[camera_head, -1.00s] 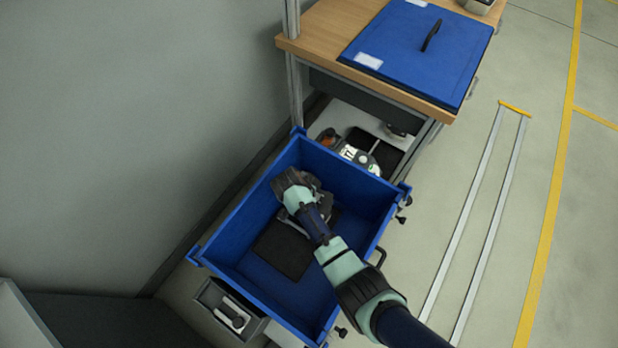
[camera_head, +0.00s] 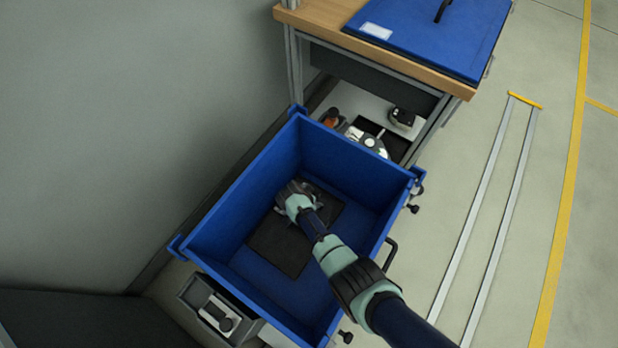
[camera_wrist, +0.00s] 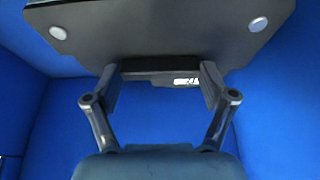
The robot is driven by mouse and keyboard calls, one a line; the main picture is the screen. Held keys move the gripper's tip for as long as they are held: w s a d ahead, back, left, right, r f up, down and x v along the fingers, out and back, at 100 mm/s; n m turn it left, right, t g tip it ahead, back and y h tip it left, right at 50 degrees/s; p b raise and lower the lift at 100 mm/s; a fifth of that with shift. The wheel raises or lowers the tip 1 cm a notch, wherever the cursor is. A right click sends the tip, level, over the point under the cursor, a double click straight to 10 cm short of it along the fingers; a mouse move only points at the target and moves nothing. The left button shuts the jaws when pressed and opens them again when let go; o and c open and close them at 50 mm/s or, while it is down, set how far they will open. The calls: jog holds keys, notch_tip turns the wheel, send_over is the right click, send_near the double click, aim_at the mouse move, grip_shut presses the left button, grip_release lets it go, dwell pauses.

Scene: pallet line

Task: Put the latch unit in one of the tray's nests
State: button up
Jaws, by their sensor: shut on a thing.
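My gripper (camera_wrist: 161,84) is shut on a dark bar with a small white label. The bar joins a wide grey plate with two round silver spots; I take this held piece as the latch unit (camera_wrist: 160,30). In the head view my gripper (camera_head: 289,193) is down inside a deep blue tray (camera_head: 240,172), the latch unit mostly hidden by my wrist. Dark flat areas (camera_head: 280,244) on the tray floor, perhaps the nests, lie below and around it. I cannot tell whether the latch unit touches the floor.
The tray's blue walls surround my gripper. A workbench (camera_head: 452,78) with a blue lid (camera_head: 425,38) stands behind, with several objects on its lower shelf (camera_head: 352,100). A small grey bin (camera_head: 190,290) sits at the front left. Open floor lies right, with two pale rails (camera_head: 470,216).

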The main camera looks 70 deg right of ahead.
jog(key=shift+r, duration=0.15)
jog(key=shift+f, duration=0.2)
jog(key=o, duration=1.7)
jog(key=shift+r, duration=0.1)
jog(key=p+v, duration=0.7)
jog(key=v, duration=0.5)
jog(key=shift+r, duration=0.1)
